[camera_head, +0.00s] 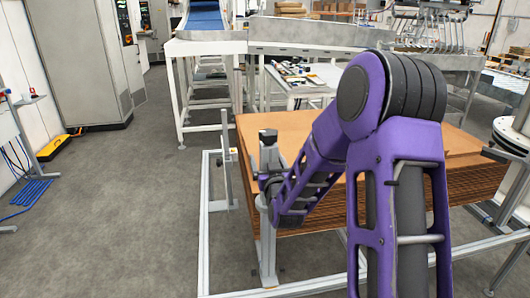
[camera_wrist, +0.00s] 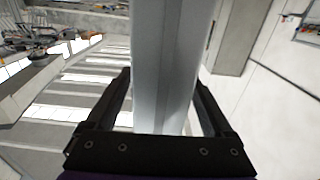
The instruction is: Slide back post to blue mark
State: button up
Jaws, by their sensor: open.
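In the wrist view, my gripper (camera_wrist: 161,78) is open, with its two dark fingers on either side of a pale grey metal post (camera_wrist: 165,40). Small gaps seem to show beside the post. In the head view, a slim silver post (camera_head: 225,162) stands upright on the left side of the frame, behind a thicker grey post (camera_head: 267,245) with a dark top. My purple arm reaches down to the thicker post and hides part of it. The gripper's fingers are hard to make out there. I cannot make out a blue mark.
A stack of brown cardboard sheets (camera_head: 300,130) lies inside a low metal frame (camera_head: 205,230). Conveyors (camera_head: 205,47) stand behind it. Grey floor (camera_head: 110,220) is open on the left, with a tall cabinet (camera_head: 80,60) at the back left.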

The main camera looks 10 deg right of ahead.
jog(key=shift+w, duration=0.2)
grip_shut()
dwell(0.5)
